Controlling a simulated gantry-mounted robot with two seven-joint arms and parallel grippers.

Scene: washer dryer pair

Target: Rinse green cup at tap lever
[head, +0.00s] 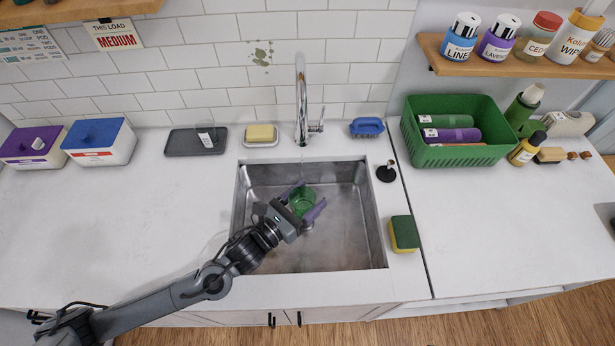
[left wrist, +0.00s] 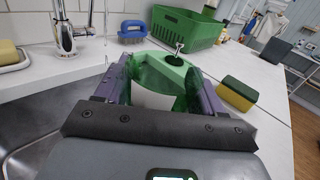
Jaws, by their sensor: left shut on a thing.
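The green cup (head: 302,199) is translucent and is in the sink (head: 345,255), below the tap (head: 301,98). My left gripper (head: 308,199) is shut on the cup, with a purple finger on each side of it. The cup also shows between the fingers in the left wrist view (left wrist: 162,68). The tap lever (head: 318,127) is on the right side of the tap; it also shows in the left wrist view (left wrist: 86,30). A faint stream seems to fall from the spout towards the cup. My right gripper is not in view.
A soap dish (head: 262,143) and a blue brush (head: 366,127) flank the tap. A black stopper (head: 386,173) and a sponge (head: 404,234) lie right of the sink. A green crate (head: 456,154) stands further right. The counter left of the sink is mostly clear.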

